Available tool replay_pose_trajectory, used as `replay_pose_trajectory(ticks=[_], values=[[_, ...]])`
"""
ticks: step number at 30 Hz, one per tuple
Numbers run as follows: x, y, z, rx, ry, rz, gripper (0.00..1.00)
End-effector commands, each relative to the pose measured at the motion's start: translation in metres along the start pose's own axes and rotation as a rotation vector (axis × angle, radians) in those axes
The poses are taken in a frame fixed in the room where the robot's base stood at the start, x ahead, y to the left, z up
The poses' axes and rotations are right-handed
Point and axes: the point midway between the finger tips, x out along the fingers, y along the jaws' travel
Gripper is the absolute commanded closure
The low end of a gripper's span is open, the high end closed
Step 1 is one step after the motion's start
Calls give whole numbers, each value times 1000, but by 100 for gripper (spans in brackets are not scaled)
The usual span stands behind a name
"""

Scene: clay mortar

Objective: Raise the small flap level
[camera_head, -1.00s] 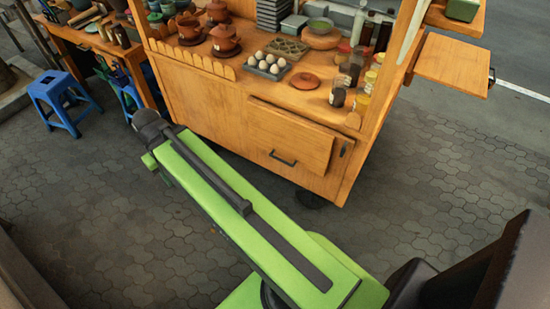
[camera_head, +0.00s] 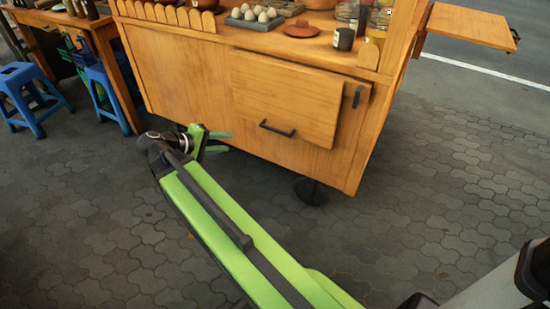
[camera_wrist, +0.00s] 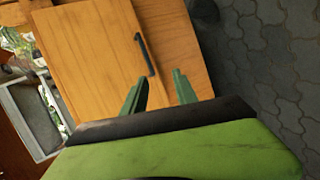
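The flap (camera_head: 285,95) is a wooden panel on the cart's front, hanging down and standing a little proud of the front at its right side. A dark bar handle (camera_head: 277,130) sits near its lower edge. In the wrist view the flap (camera_wrist: 92,60) fills the upper middle, with the handle (camera_wrist: 145,54) just beyond my fingers. My gripper (camera_head: 229,142) has green fingers and is left of the handle, near the cart front. In the wrist view my gripper (camera_wrist: 158,84) has its fingers apart with nothing between them, not touching the handle.
A dark catch (camera_head: 357,96) is right of the flap. Eggs in a tray (camera_head: 247,22), a red lid (camera_head: 302,29) and a dark jar (camera_head: 343,39) stand on the counter above. A level side shelf (camera_head: 470,25) juts out right. Blue stools (camera_head: 30,95) stand left. Paving in front is clear.

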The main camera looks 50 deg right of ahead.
Motion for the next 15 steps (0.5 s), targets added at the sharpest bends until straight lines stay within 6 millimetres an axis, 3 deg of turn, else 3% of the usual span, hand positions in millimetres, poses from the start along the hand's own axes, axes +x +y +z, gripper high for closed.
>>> replay_pose_trajectory(ticks=[1, 6, 15], values=[[29, -33, -2, 4, -7, 66, 65], [63, -45, -5, 17, -26, 290, 65], [75, -42, -6, 26, -45, 488, 65]])
